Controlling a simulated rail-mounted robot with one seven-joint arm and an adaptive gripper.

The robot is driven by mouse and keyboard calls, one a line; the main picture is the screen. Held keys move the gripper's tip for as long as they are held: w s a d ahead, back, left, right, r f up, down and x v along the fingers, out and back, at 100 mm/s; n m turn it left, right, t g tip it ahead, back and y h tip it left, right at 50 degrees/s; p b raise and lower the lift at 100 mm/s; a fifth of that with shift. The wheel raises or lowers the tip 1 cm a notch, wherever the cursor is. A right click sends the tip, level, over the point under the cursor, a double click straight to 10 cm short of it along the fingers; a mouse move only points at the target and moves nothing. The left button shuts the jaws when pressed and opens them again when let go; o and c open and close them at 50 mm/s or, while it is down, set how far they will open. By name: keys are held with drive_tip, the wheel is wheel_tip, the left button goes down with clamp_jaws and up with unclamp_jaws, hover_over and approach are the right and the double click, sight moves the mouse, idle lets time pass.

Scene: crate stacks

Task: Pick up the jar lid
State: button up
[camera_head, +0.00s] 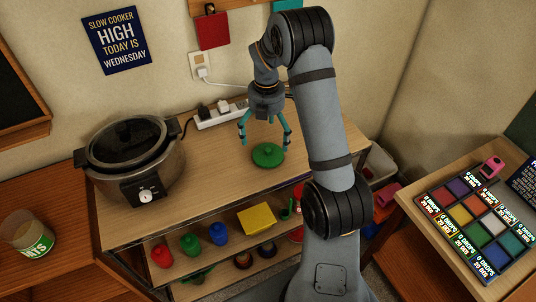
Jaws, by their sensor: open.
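A round green lid with a small knob, which looks like the jar lid (267,156), lies on the wooden top of the shelf unit, right of the slow cooker. My gripper (265,140) points down above and slightly behind the lid in the picture. A gap shows between the fingertips and the lid, though the exact height is hard to tell. An open jar (28,234) with a green label stands on the brown surface at the far left.
A slow cooker (135,160) stands left on the top. A power strip (220,112) with plugs and cables lies along the back wall. Lower shelves hold coloured jars and a yellow box (257,219). A table with a coloured grid board (475,222) stands right. The top around the lid is clear.

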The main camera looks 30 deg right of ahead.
sight(268, 149)
wheel_tip(268, 149, down, 3)
drive_tip(key=shift+w+d+f+p, duration=0.15)
drive_tip(key=shift+f+p, duration=0.35)
drive_tip(key=shift+f, duration=0.35)
drive_tip(key=shift+w+d+f+p, duration=0.15)
drive_tip(key=shift+f+p, duration=0.3)
drive_tip(key=shift+f, duration=0.45)
drive_tip(key=shift+w+d+f+p, duration=0.15)
drive_tip(key=shift+f+p, duration=0.35)
drive_tip(key=shift+f, duration=0.35)
drive_tip(key=shift+c, duration=1.3)
drive_tip(key=c, duration=0.6)
